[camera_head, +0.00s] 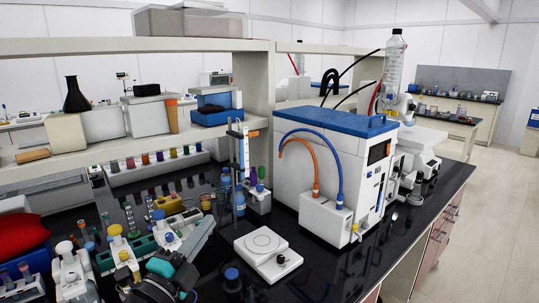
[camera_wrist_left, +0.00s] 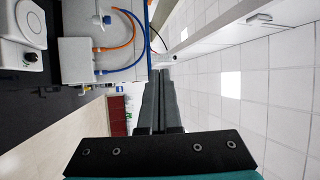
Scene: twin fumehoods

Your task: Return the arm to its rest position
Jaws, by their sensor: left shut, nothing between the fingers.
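My right gripper is in neither view.
A white hotplate (camera_head: 264,252) and a blue-topped white machine (camera_head: 335,165) with hoses stand right of the gripper on the black bench (camera_head: 345,265). Tube racks (camera_head: 112,255) and a red bag (camera_head: 22,233) crowd the left. Floor (camera_head: 480,240) is clear at right.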

